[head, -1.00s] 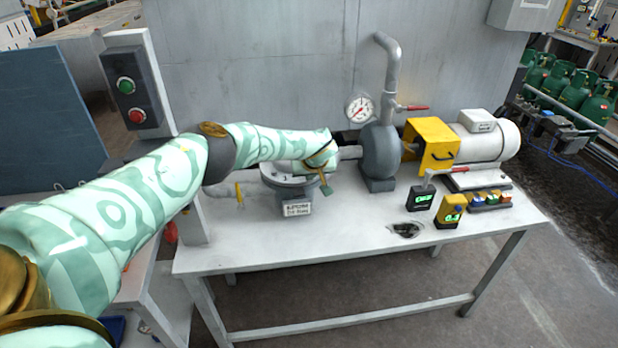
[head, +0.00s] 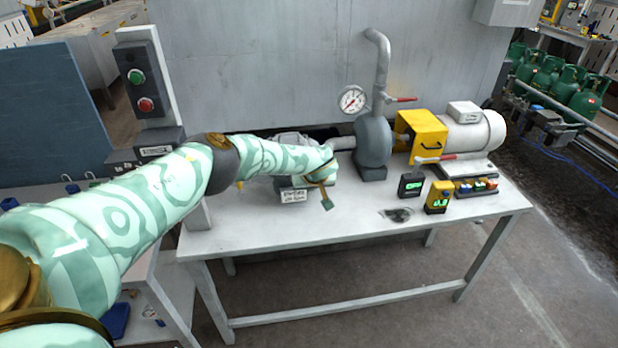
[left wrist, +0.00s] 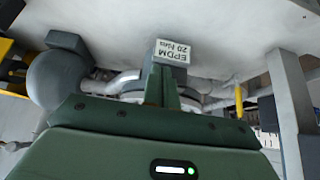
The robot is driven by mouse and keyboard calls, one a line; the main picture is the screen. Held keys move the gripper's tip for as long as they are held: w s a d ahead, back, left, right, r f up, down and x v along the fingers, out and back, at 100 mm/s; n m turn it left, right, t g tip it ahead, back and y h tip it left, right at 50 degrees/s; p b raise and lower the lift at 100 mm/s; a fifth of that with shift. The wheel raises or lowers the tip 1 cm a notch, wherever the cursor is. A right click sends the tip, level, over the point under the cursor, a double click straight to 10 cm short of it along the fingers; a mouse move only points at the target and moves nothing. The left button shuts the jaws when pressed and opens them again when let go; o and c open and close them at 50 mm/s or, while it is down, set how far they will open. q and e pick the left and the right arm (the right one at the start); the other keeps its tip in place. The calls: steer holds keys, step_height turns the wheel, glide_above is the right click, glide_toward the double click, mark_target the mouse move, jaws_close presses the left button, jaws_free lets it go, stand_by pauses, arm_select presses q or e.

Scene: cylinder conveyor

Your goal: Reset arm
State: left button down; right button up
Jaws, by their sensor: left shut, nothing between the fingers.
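My left arm comes in from the left in the head view, over the left part of the grey table (head: 340,222). Its gripper (head: 329,201) hangs above the table by the labelled grey flange fitting (head: 291,194), partly covering it. In the left wrist view the gripper's green fingers (left wrist: 162,88) are together with nothing between them. Beyond them is the white label (left wrist: 172,51) reading EPDM, on the fitting that the fingers partly hide. I cannot tell whether the fingers touch it. My right gripper is not in view.
A grey pump (head: 373,147) with a gauge (head: 352,100), a yellow guard (head: 421,134) and a white motor (head: 474,130) stand at the back. Small meters (head: 439,196) stand in front. A button post (head: 142,88) rises at left.

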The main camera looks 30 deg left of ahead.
arm_select(q)
steer(key=w+d+f+n+t+h, duration=0.15)
steer(key=d+n+t+h, duration=0.35)
steer(key=d+n+h, duration=1.25)
steer(key=s+a+f+m+g+y, duration=0.15)
steer(key=s+f+m+y, duration=0.45)
steer(key=s+f+m, duration=0.9)
steer(key=s+a+f+m+g+y, duration=0.1)
steer(key=s+a+f+m+y, duration=0.2)
steer(key=s+f+m+y, duration=1.2)
steer(key=s+a+f+g+h, duration=0.1)
steer(key=s+f+g+h, duration=0.2)
steer(key=s, duration=1.3)
steer(key=s+f+g+h+p, duration=0.1)
steer(key=s+f+g+h, duration=0.2)
steer(key=s, duration=1.4)
steer(key=shift+s+a+f+n+h, duration=0.15)
steer(key=shift+a+f+n+h, duration=0.25)
steer(key=shift+h, duration=0.45)
